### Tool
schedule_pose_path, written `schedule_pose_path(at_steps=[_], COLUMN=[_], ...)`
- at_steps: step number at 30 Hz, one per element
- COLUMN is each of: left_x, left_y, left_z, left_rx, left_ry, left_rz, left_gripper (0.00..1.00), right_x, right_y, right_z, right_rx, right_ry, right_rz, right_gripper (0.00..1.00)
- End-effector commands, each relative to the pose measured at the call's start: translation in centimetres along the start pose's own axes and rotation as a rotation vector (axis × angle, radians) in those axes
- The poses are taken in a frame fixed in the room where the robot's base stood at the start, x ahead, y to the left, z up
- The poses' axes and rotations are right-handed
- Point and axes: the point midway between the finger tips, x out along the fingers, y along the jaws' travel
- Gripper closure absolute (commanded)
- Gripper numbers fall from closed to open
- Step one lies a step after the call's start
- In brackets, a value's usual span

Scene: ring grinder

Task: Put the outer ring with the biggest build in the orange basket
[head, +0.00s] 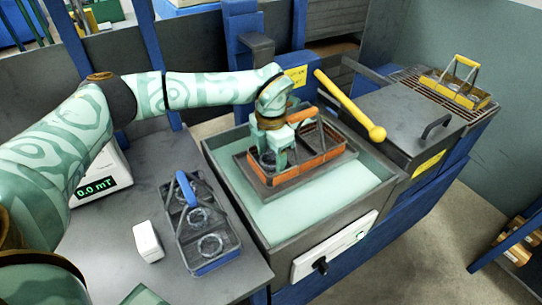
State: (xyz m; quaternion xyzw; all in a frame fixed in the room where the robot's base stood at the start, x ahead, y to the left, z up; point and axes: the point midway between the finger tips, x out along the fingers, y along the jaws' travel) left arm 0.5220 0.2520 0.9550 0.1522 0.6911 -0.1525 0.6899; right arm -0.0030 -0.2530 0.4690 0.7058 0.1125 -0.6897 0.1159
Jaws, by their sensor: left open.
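The orange basket (322,164) sits on a dark plate in the grey bath at the centre, with its orange handle upright. My left gripper (277,162) is open and points down at the basket's left end. A dark ring-like shape (267,156) shows beside its fingers; I cannot tell whether they touch it. The gripper hides part of the basket's inside. A blue-handled basket (226,258) stands on the grey table left of the bath. It holds metal rings, one in its middle (198,216) and one at its near end (211,244). My right gripper is not in view.
A white box (147,241) stands left of the blue-handled basket. A display reading 0.0 mT (97,187) is farther left. A yellow lever (350,106) rises behind the bath. A yellow-handled basket (459,88) is on a rack at back right.

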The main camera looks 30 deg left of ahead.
Motion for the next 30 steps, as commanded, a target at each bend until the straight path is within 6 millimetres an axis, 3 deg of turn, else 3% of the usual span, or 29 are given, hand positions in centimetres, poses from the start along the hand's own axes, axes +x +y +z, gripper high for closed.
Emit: schedule_pose_path(at_steps=[9,15,19,30], left_x=[-7.5,-10.8,-11.6,-11.7], left_y=[0.0,0.0,0.0,0.0], left_z=[0.1,0.0,0.0,0.0], left_rx=[0.0,0.001,0.0,0.0], left_ry=[-0.007,-0.003,-0.002,-0.001], left_rz=[0.003,0.001,0.001,0.0], left_gripper=[0.4,0.4,0.4,0.4], right_x=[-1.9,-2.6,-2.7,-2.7], right_y=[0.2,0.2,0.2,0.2], right_z=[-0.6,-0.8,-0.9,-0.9], right_rx=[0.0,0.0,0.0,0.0], right_ry=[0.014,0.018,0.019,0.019], right_rz=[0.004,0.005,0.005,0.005], right_gripper=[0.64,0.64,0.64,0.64])
